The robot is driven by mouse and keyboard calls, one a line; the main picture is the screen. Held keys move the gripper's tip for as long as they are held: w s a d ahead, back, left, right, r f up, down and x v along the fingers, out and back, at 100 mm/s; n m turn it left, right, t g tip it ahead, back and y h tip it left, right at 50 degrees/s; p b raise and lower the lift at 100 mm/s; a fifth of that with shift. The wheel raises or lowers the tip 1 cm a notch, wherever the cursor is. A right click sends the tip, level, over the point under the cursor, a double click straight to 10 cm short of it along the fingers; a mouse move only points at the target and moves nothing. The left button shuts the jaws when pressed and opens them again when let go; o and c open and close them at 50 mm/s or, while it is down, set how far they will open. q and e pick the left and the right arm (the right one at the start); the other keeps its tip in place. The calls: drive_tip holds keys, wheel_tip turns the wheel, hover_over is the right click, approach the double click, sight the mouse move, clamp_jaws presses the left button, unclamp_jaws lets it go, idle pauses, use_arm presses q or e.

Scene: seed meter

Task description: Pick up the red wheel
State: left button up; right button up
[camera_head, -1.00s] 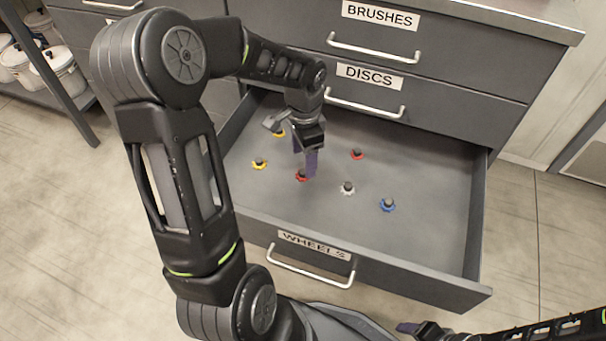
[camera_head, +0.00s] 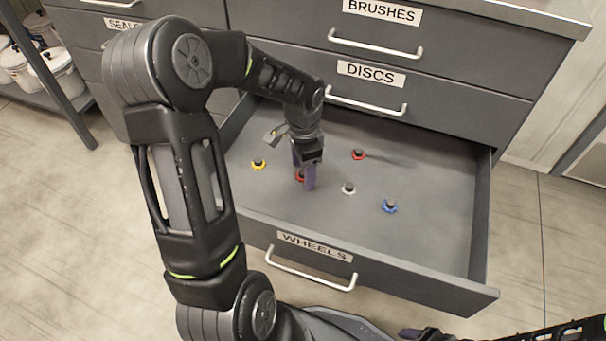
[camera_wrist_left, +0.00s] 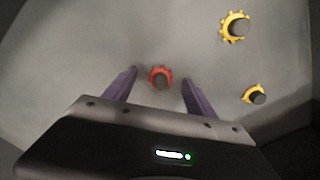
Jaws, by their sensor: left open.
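A red wheel (camera_head: 300,177) with a dark hub lies on the floor of the open drawer, partly hidden by my left gripper (camera_head: 304,174). My left gripper points down at this wheel with its purple fingers apart. In the left wrist view the same red wheel (camera_wrist_left: 160,77) sits between the two open fingertips (camera_wrist_left: 160,76), with a gap on each side. A second red wheel (camera_head: 358,154) lies farther back and to the right. My right gripper (camera_head: 414,333) shows only in part at the bottom edge.
The WHEELS drawer (camera_head: 420,262) also holds a yellow wheel (camera_head: 258,164), a white wheel (camera_head: 348,188) and a blue wheel (camera_head: 389,206). The left wrist view shows two yellow wheels, one upper (camera_wrist_left: 236,27) and one lower (camera_wrist_left: 254,94). The drawer's right side is clear.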

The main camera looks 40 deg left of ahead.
sight(303, 172)
use_arm(q)
drive_tip(key=shift+c, duration=0.2)
clamp_jaws()
idle(0.5)
wheel_tip(303, 172, up, 10)
drive_tip(key=p, duration=0.3)
drive_tip(key=shift+p, duration=0.4)
use_arm(e)
drive_tip(key=r, duration=0.2)
drive_tip(key=s+r, duration=0.1)
drive_tip(key=r, duration=0.1)
drive_tip(key=shift+a, duration=0.3)
